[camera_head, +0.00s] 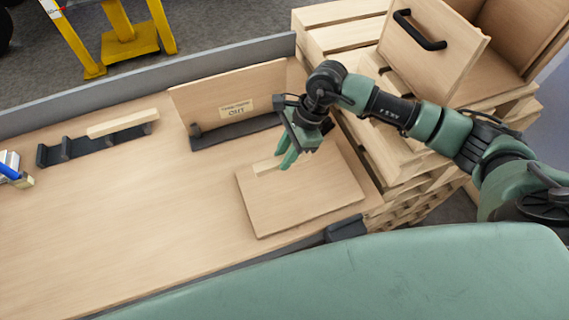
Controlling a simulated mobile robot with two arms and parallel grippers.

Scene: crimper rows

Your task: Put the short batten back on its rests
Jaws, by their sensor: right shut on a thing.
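My right gripper (287,160) reaches in from the right over a flat wooden board (305,195) on the bench. Its green fingers are shut on a short pale batten (265,167), whose left end sticks out beyond the fingers. The fingers hide the rest of it. I cannot tell whether the batten touches the board. At the left, a dark rest strip (85,147) with several raised stubs carries a longer pale batten (122,124) along its right part. My left gripper is not in view.
A wooden panel (190,103) with a label reading "OUT" stands upright behind a dark holder (225,136). Blue and white items (11,170) sit at the left edge. Wooden crates (340,35) are stacked at the right. The bench's left front (100,230) is clear.

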